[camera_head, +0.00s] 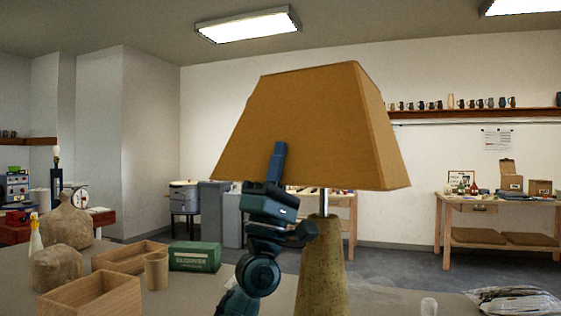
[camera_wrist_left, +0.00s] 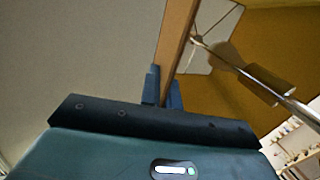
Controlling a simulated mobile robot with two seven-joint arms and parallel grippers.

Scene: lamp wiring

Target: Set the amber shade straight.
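The amber shade (camera_head: 305,120) sits on top of the lamp, over a thin metal stem (camera_head: 324,203) and a mottled tan base (camera_head: 322,268). Its outline looks uneven, with the left side sloping more than the right; I cannot tell how much is tilt and how much is viewing angle. My left gripper (camera_head: 278,162) is at the shade's lower front edge. In the left wrist view, the shade's wall (camera_wrist_left: 176,45) runs between the two fingers (camera_wrist_left: 162,90), which look closed on it. The stem (camera_wrist_left: 270,82) and wire frame show inside the shade. My right gripper is out of view.
A plastic-wrapped item (camera_head: 515,301) lies at right. The space beside the shade is free.

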